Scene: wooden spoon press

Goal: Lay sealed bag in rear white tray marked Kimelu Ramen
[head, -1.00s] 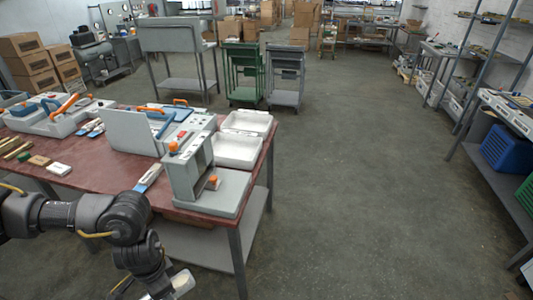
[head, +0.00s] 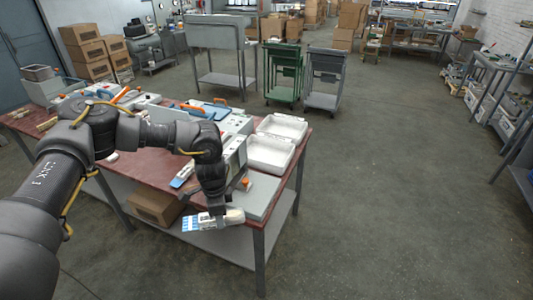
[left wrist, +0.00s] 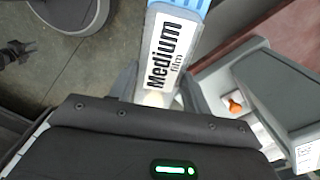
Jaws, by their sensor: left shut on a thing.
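The sealed bag (head: 200,224) is pale with a blue and white end. My left gripper (head: 217,217) is shut on it and holds it in the air, off the table's front edge. In the left wrist view the bag (left wrist: 172,45) shows a white label reading "Medium film" between the fingers. Two white trays stand at the table's right end. The rear white tray (head: 283,127) and the front white tray (head: 270,154) both look empty. No Kimelu Ramen marking is readable. My gripper is in front of and below both trays in the picture. My right gripper is not in view.
A grey press machine (head: 237,152) with an orange knob and a flat base (head: 262,193) stands between my gripper and the trays. Other machines line the red-brown table (head: 135,172). A cardboard box (head: 157,205) sits on the lower shelf. The floor to the right is clear.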

